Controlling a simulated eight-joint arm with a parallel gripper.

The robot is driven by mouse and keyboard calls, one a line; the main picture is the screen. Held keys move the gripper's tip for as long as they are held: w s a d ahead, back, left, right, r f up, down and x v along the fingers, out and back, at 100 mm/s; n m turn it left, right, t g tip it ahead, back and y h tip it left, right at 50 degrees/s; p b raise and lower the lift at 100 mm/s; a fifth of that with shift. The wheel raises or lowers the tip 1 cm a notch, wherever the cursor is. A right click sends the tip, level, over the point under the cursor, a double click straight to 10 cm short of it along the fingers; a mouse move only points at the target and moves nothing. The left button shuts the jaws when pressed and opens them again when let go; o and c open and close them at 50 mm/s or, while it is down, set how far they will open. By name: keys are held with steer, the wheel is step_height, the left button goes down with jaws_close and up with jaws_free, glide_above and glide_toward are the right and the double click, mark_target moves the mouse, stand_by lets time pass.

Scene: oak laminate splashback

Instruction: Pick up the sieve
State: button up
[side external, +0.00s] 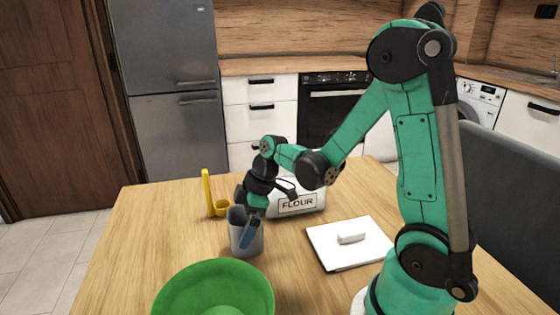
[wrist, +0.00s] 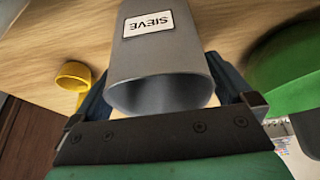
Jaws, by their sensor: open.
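The sieve (side external: 238,241) is a grey cup-shaped thing standing on the wooden table. In the wrist view, the sieve (wrist: 165,50) bears a white "SIEVE" label, and its open rim faces the camera. In the wrist view, my gripper (wrist: 160,90) has one finger on each side of the sieve. The jaws are open around it; I cannot tell whether either finger touches the wall. The far finger is hidden in the side view.
A large green bowl (side external: 215,268) stands at the front. A yellow scoop with an upright handle (side external: 207,190) is behind the sieve to the left. A flour container (side external: 298,204) is behind right. A white board (side external: 330,254) bearing a small white block (side external: 351,238) lies right.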

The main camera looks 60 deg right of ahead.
steer(key=shift+w+a+f, duration=0.1)
steer(key=shift+f, duration=0.3)
steer(key=c, duration=1.1)
steer(key=shift+r, duration=0.1)
